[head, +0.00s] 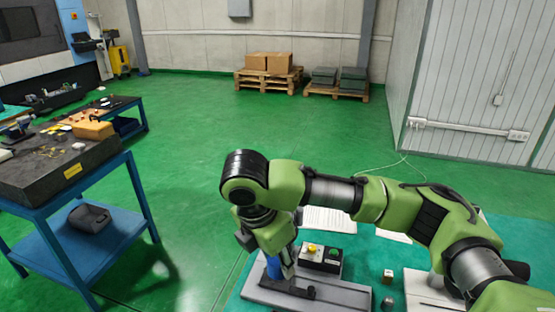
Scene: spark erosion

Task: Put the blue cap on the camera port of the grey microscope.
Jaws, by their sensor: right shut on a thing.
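My right arm comes in from the right, and its gripper (281,270) points down over the teal table top near the bottom of the head view. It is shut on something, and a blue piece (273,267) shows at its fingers. I cannot tell whether this is the blue cap, because the arm and fingers hide part of it. Just below is a grey block (340,295) with a black part (290,287) on it. I cannot make out the grey microscope or its camera port. My left gripper is not in view.
A control box (320,259) with yellow and green buttons stands right of the gripper. A small light cube (388,276) and a grey piece (388,303) lie further right. Paper sheets (330,219) lie behind. A blue workbench (70,200) stands left; the green floor between is clear.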

